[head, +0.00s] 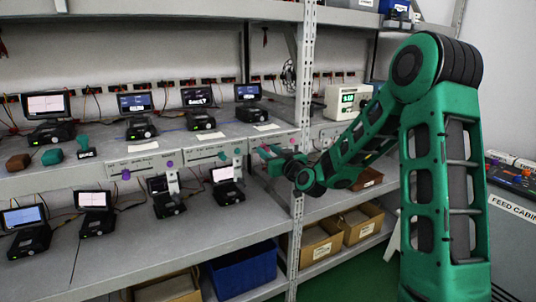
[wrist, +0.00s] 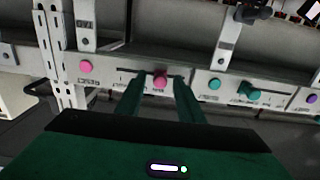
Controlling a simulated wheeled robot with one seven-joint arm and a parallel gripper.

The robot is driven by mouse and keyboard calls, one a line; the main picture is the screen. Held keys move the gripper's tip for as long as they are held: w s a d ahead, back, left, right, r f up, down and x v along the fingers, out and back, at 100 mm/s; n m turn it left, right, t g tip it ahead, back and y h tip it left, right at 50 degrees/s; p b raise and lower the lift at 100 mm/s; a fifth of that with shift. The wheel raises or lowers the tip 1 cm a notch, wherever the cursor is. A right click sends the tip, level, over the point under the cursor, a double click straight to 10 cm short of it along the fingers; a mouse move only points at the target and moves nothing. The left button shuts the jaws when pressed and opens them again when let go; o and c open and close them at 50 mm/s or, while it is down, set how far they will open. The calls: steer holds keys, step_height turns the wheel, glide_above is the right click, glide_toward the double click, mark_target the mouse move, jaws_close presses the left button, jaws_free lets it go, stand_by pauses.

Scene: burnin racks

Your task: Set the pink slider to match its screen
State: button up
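The pink slider knob (wrist: 160,80) stands on a dark horizontal slot in the pale shelf-edge panel, right of a round pink button (wrist: 86,67). The panel lettering appears upside down in the wrist view. My gripper (wrist: 158,79) is at the panel, its two green fingers on either side of the pink knob with visible gaps. In the head view my gripper (head: 268,152) reaches the panel beside the rack post, and the knob is mostly hidden there. Several small screens stand on the shelf, including one nearest the post (head: 247,92); I cannot tell which belongs to the pink slider.
A teal slider knob (wrist: 249,89) and teal button (wrist: 214,84) sit on the neighbouring panel. The metal rack post (head: 298,100) is close to my arm. Blue bin (head: 243,268) and cardboard boxes (head: 320,250) stand on the lower shelf.

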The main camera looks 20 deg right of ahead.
steer(key=shift+s, duration=0.1)
steer(key=s+d, duration=0.1)
steer(key=s, duration=0.9)
steer(key=shift+s+d, duration=0.2)
